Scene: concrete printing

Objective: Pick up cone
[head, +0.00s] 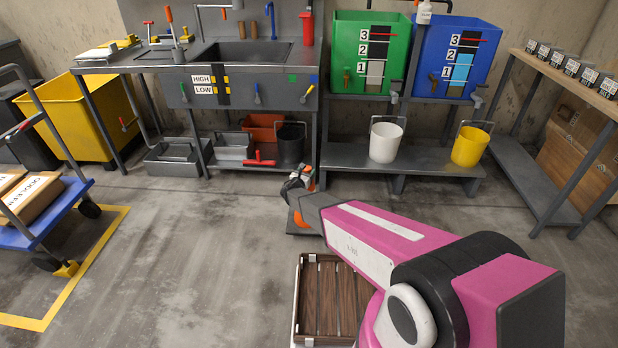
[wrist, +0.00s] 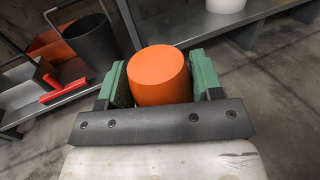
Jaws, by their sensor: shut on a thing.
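The orange cone (wrist: 158,75) fills the space between my jaws in the wrist view, showing a smooth, rounded orange top. My gripper (wrist: 160,88) has green jaw pads on both sides of it and is shut on it. In the head view, my gripper (head: 299,190) is low in front of the sink bench, largely hidden by my own arm. Orange parts and a dark flat edge show around it. I cannot tell there whether the cone still touches the floor.
The sink bench (head: 245,95) stands behind, with a black bucket (head: 290,143) and a red tool (head: 259,160) on its lower shelf. A white bucket (head: 386,143) and a yellow bucket (head: 469,146) stand to the right. A slatted wooden crate (head: 325,300) is nearer.

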